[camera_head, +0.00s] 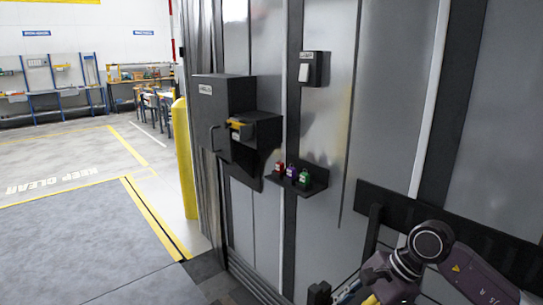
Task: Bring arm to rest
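My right arm (470,272) comes in from the lower right, dark purple-grey with a round black joint. It is bent, with its wrist pointing down and left in front of the metal wall. My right gripper (345,291) seems to be at the bottom edge, largely cut off by the frame. I cannot tell whether it is open or shut, or whether it holds anything. My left arm and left gripper are not in view.
A dark box (225,105) with an open-fronted compartment juts from the metal wall. A small shelf (312,187) holds red, purple and green items. A switch box (314,69) hangs above. A black rail (450,230) runs behind my arm. A yellow post (184,160) stands left; the floor is clear.

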